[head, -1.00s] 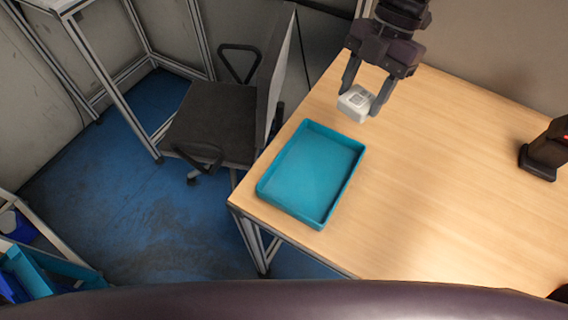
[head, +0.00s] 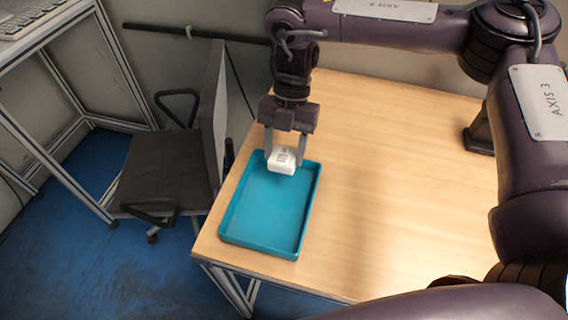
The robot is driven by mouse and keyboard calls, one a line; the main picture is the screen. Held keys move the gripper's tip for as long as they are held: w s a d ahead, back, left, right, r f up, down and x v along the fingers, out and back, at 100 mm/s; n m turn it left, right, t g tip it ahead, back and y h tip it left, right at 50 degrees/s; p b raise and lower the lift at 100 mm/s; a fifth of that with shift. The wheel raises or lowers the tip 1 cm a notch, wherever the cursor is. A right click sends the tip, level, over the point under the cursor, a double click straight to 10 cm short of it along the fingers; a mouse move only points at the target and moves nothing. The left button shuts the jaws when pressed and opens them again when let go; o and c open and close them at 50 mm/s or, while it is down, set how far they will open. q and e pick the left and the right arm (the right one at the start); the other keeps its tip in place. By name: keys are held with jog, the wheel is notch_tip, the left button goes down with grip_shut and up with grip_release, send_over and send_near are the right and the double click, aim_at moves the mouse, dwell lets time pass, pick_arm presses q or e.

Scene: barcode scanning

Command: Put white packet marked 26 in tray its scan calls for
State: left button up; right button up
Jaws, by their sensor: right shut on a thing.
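My right gripper (head: 285,158) points down and is shut on a small white packet (head: 282,163) with a dark printed label on its upper face. The number on the packet is too small to read. The packet is over the far edge of a teal tray (head: 262,225), which lies on the left end of the wooden table. I cannot tell its exact height above the tray. The tray's visible floor is empty. My left gripper is not in view.
A dark scanner stand (head: 480,136) stands on the table at the right, partly behind my right arm. The wooden table (head: 385,200) is otherwise clear in the middle. A dark chair (head: 155,170) stands on the blue floor left of the table.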

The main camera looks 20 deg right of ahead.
aim_at(284, 164)
jog(key=shift+f, duration=2.45)
jog(key=o, duration=1.1)
jog(key=shift+f, duration=0.1)
jog(key=shift+c, duration=0.2)
jog(key=p+v, duration=0.1)
jog(key=v, duration=1.1)
jog(key=shift+s+a, duration=0.1)
